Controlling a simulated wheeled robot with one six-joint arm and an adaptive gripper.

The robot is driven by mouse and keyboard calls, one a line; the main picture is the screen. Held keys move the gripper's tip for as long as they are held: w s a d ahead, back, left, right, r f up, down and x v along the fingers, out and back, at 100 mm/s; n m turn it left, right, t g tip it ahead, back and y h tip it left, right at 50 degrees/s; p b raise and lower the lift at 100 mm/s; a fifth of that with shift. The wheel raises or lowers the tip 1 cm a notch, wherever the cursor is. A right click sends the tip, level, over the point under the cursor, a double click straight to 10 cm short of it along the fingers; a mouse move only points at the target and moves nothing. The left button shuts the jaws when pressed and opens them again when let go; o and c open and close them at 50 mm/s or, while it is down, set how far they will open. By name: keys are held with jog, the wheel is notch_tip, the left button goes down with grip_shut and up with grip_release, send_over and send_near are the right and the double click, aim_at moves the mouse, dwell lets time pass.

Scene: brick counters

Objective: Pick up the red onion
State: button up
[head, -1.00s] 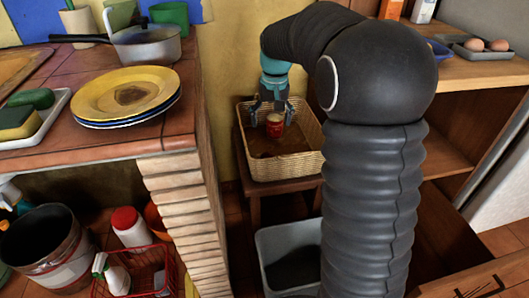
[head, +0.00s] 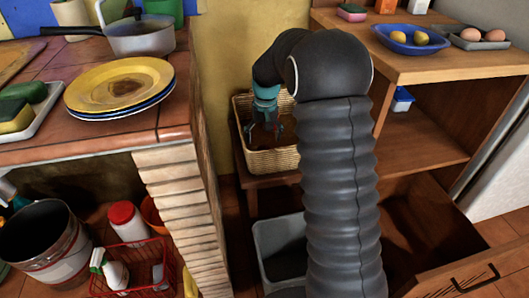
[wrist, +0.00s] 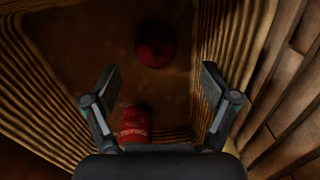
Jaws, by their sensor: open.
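The red onion (wrist: 156,45) is a dark red round thing lying on the floor of the wicker basket, in the upper middle of the wrist view. A red can (wrist: 135,125) with pale lettering is in the basket too, close to my gripper at the lower left of the opening. My gripper (wrist: 160,80) is open and empty, its fingers spread on either side, with the onion beyond the fingertips. In the head view my gripper (head: 264,131) points down into the basket (head: 273,161); I cannot make out the onion there.
The basket walls (wrist: 48,75) rise close on both sides of my gripper. A tiled counter with yellow plates (head: 121,86) stands left of the basket. A wooden shelf with a blue bowl (head: 410,40) stands to the right. A grey bin (head: 279,255) is below.

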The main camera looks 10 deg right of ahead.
aim_at(265, 145)
jog(key=shift+s+f, duration=0.15)
jog(key=shift+f, duration=1.15)
jog(key=shift+s+f, duration=0.15)
jog(key=shift+f, duration=1.15)
jog(key=shift+d, duration=0.1)
jog(key=c, duration=1.3)
